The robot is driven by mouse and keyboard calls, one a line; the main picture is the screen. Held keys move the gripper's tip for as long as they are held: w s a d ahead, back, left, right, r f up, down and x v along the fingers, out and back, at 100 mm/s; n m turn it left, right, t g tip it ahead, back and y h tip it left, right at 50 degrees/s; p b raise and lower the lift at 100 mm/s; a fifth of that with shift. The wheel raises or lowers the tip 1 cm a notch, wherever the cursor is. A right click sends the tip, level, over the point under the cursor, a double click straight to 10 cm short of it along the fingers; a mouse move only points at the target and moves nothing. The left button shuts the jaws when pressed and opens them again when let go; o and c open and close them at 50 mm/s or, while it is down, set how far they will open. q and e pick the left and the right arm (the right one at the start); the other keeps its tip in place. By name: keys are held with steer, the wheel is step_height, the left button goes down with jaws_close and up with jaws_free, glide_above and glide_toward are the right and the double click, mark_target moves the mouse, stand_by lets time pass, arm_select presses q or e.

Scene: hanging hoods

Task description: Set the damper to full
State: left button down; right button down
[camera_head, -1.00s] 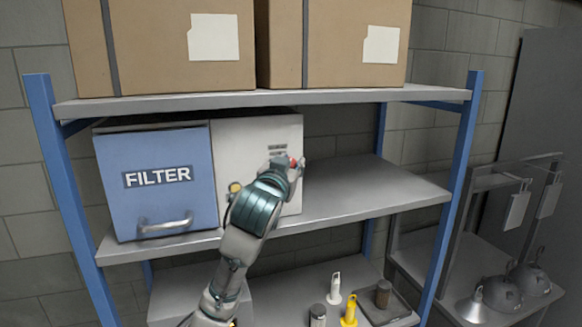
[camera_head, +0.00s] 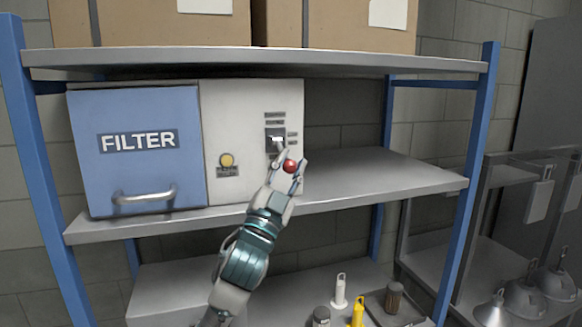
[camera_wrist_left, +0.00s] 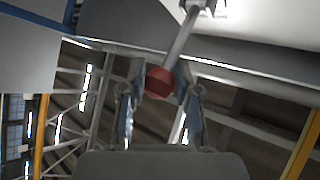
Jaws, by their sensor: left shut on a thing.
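A metal damper lever (camera_head: 279,146) comes out of a dark slot plate (camera_head: 270,134) on the white panel (camera_head: 230,110) of the filter box. It slants down and out toward a red knob (camera_head: 291,166). My left gripper (camera_head: 288,172) is shut on the knob, below the slot plate. In the left wrist view the red knob (camera_wrist_left: 159,81) sits between the two fingers, with the grey lever rod (camera_wrist_left: 183,35) running up from it. Small label strips (camera_head: 275,117) lie above and beside the slot; their writing is too small to read. My right gripper is not in view.
The blue FILTER door (camera_head: 140,165) with its handle (camera_head: 145,195) is left of the panel. A yellow button (camera_head: 227,160) is on the panel. The shelf (camera_head: 370,175) is free to the right. Cardboard boxes (camera_head: 150,25) stand above; brushes and bottles (camera_head: 340,290) stand below.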

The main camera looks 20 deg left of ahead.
arm_select(q)
steer(key=shift+w+f+m+h, duration=0.3)
steer(key=shift+f+m+h, duration=0.5)
steer(key=shift+m+h, duration=0.15)
steer(key=shift+f, duration=0.3)
steer(key=shift+w+f, duration=0.15)
steer(key=shift+f, duration=0.05)
steer(key=c, duration=0.8)
jaws_free()
steer(key=v, duration=1.2)
steer(key=shift+w+a+f, duration=0.15)
steer(key=shift+w, duration=0.05)
